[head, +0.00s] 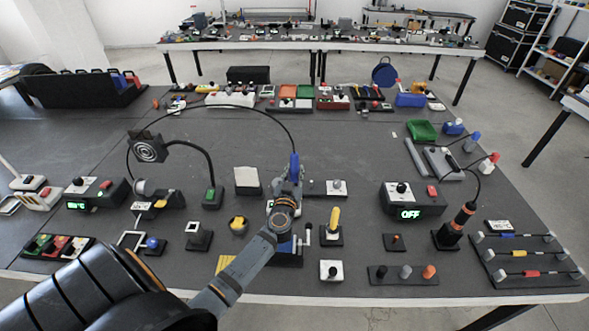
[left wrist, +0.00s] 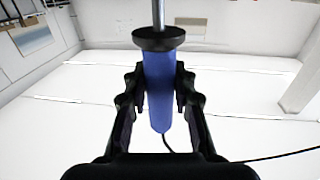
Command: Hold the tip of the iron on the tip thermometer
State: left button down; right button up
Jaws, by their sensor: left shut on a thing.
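The iron has a blue handle (head: 294,168) standing up out of my left gripper (head: 288,188), with its cord arching left from the top. In the left wrist view, the fingers of my left gripper (left wrist: 160,88) are shut around the blue handle of the iron (left wrist: 160,95). A black collar and a metal shaft run out of the picture there, so the tip is not seen. In the head view the gripper and arm hide the tip. I cannot tell which small device is the tip thermometer. My right gripper is not in view.
A station with a green display (head: 95,192) stands at left; another (head: 412,198) reads OFF at right. A round-headed fan (head: 148,150) on a bent black arm stands left of the gripper. Small fixtures crowd the front; the mid-table behind the gripper is fairly clear.

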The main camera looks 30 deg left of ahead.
pick_arm(q)
jog(key=shift+f+b, duration=0.95)
jog(key=shift+f, duration=1.75)
dwell(0.6)
notch_tip(320, 180, up, 8)
jog(key=p, duration=0.9)
jog(key=shift+f, duration=0.25)
